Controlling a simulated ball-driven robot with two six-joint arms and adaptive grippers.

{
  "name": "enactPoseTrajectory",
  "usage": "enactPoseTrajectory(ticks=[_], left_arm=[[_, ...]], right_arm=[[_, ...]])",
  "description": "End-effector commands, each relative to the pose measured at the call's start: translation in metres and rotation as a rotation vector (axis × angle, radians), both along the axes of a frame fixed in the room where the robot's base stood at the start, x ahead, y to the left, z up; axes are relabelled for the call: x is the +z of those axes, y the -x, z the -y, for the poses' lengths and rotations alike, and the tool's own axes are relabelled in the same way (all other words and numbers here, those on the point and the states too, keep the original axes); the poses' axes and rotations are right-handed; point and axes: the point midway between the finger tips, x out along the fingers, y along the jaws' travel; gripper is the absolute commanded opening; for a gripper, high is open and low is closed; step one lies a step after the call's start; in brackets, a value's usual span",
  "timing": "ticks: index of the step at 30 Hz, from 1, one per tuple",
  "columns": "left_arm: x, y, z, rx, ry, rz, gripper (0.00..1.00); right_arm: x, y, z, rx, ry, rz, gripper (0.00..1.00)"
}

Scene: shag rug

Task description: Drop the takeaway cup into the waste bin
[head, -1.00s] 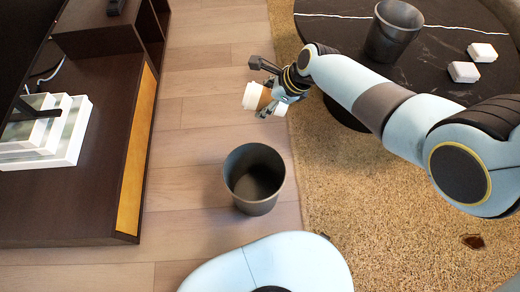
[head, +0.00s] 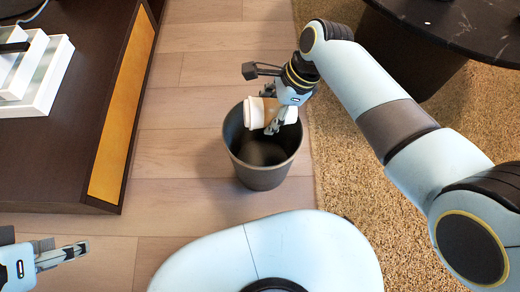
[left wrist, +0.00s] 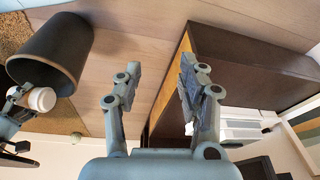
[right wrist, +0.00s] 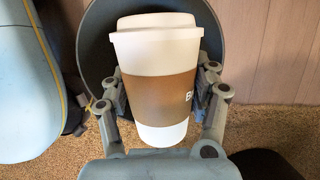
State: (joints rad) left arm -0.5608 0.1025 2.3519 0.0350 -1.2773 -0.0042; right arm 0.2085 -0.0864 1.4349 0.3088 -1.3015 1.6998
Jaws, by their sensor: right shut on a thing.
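The takeaway cup (head: 256,113), white with a brown sleeve and white lid, lies tilted on its side in my right gripper (head: 274,118). In the right wrist view the cup (right wrist: 160,95) sits between the two fingers, which are shut on its sleeve. The dark grey waste bin (head: 262,176) stands upright on the wood floor. In the head view the cup overlaps the far part of the bin's opening; its exact height over the rim is unclear. The bin also shows in the left wrist view (left wrist: 58,45). My left gripper (left wrist: 157,88) is open and empty, at the head view's lower left.
A dark wood cabinet (head: 85,90) with an orange-brown front panel stands left of the bin, carrying white stepped objects (head: 35,70). A round dark table (head: 450,25) is at the upper right, over the shag rug (head: 370,170). Bare floor separates bin and cabinet.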

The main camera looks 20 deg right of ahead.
Motion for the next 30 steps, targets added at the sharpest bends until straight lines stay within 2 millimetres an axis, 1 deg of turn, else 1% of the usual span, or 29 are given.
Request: enactPoseTrajectory(ticks=[1,3,4,6,12,15,19,30], left_arm=[[0.001,-0.001,0.003,-0.003,0.007,0.012,0.40],[0.011,-0.005,0.006,-0.005,0.015,0.036,0.40],[0.009,-0.006,0.007,-0.005,0.018,0.050,0.40],[-0.005,-0.012,0.006,-0.004,0.017,0.105,0.40],[-0.030,-0.025,0.006,-0.003,0.021,0.254,0.40],[-0.037,-0.029,0.006,-0.004,0.022,0.310,0.40],[-0.042,-0.032,0.006,-0.006,0.022,0.358,0.40],[-0.042,-0.033,0.006,-0.007,0.022,0.386,0.40]], right_arm=[[-0.013,0.003,0.000,0.000,0.000,-0.007,0.40],[-0.021,0.003,0.000,0.000,-0.001,-0.008,0.40],[-0.022,0.003,0.000,0.000,0.000,-0.007,0.40],[-0.025,0.002,0.000,-0.001,0.000,-0.005,0.40],[-0.037,0.002,0.000,-0.001,0.000,-0.005,0.40],[-0.041,0.001,0.000,-0.001,0.000,-0.004,0.40],[-0.043,0.001,0.000,-0.001,-0.001,-0.003,0.40],[-0.043,0.000,0.000,-0.001,0.000,0.000,0.40]])
